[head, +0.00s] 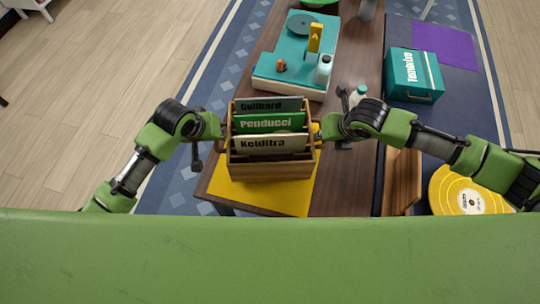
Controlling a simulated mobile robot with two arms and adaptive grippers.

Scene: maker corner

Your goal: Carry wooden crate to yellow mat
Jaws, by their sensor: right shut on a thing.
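The wooden crate (270,170) is in the middle of the head view, upright, with several labelled sleeves standing in it. The yellow mat (292,199) lies on the brown table below it and shows in front of and beside the crate. I cannot tell whether the crate touches the mat or hangs just above it. My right gripper (318,131) is shut on the crate's right side. My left gripper (222,130) is at the crate's left side; its fingertips are partly hidden, so its grip is unclear.
A small white bottle (358,94) is near my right arm. To the right are a teal box (412,76), a purple mat (444,45) and a yellow disc (449,192).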

